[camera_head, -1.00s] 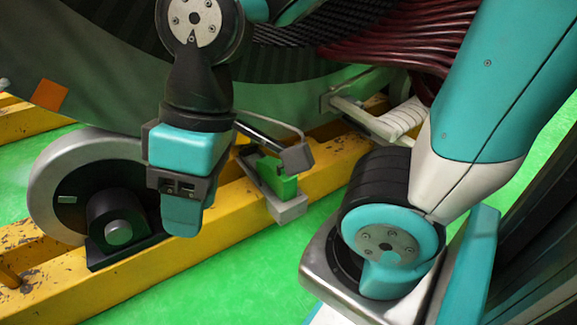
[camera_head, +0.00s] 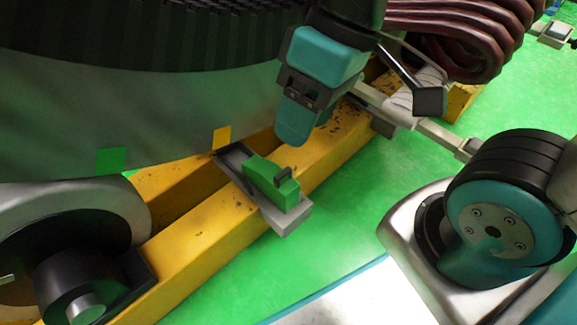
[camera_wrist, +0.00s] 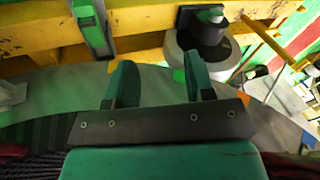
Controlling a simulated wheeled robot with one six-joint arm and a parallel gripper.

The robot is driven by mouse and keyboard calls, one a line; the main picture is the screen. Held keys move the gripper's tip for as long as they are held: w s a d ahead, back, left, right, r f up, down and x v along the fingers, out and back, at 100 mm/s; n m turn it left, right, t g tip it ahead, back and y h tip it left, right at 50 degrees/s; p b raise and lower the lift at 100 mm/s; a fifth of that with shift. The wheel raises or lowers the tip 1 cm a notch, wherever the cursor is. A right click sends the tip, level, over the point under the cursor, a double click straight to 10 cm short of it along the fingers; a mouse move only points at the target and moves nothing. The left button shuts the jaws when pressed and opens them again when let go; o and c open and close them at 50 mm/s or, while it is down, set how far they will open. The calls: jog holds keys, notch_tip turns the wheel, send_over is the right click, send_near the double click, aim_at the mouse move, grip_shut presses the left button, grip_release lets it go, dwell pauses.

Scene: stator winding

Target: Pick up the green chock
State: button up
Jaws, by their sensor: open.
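The green chock (camera_head: 271,183) sits in a grey metal holder (camera_head: 285,222) on the yellow beam, with a small dark handle-like piece on it. My gripper (camera_head: 297,118) is above and to the right of the chock in the head view, apart from it. In the wrist view my gripper (camera_wrist: 160,84) shows two teal fingers spread apart with nothing between them. A green piece (camera_wrist: 84,10), likely the chock, is at the top left there, beyond the left finger.
The yellow beam (camera_head: 205,240) runs diagonally under the large grey stator (camera_head: 60,110). A dark roller (camera_head: 75,275) stands at lower left. Dark red cables (camera_head: 460,30) hang at upper right. Green floor is clear right of the chock.

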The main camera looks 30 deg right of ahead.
jog(key=w+d+f+m+p, duration=0.2)
jog(key=w+d+f+m, duration=0.1)
jog(key=w+m, duration=0.55)
jog(key=m+g+p, duration=0.2)
jog(key=m, duration=0.4)
send_over(283, 172)
jog(key=d, duration=0.3)
notch_tip(283, 172, down, 9)
jog(key=w+d+f+m+y+p, duration=0.2)
jog(key=d+f+m, duration=0.35)
jog(key=f, duration=0.45)
jog(key=shift+m, duration=0.5)
jog(key=b+x, duration=0.1)
jog(key=x, duration=0.2)
jog(key=b+x, duration=0.2)
jog(key=x, duration=0.2)
jog(key=b+x, duration=0.2)
jog(key=x, duration=0.2)
jog(key=shift+w+f, duration=0.25)
jog(key=b+x, duration=0.3)
jog(key=x, duration=0.2)
jog(key=shift+a+f, duration=0.2)
jog(key=shift+f, duration=0.15)
jog(key=shift+r, duration=0.1)
grip_shut()
